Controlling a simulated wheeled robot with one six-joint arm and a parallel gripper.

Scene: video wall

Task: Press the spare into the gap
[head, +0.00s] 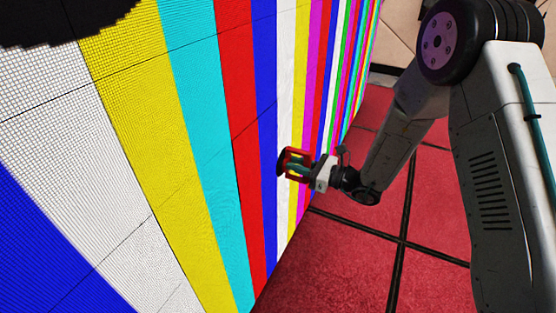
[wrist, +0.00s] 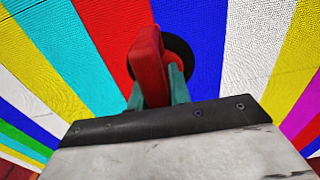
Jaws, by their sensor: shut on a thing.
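The video wall (head: 200,130) shows vertical colour bars and fills the left of the head view. My gripper (head: 298,167) is shut on a red handle (head: 294,152) with a dark piece at its wall-facing end. In the wrist view, the teal fingers of my gripper (wrist: 160,86) close around the red handle (wrist: 147,62). A black round part (wrist: 183,56) shows behind it, partly hidden, against the red and blue bars. I cannot tell whether it touches the wall.
A black stepped-edge patch (head: 65,20) shows on the wall at the upper left; thin seams cross the wall. The red tiled floor (head: 350,250) is clear along the wall's foot. My arm fills the right side.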

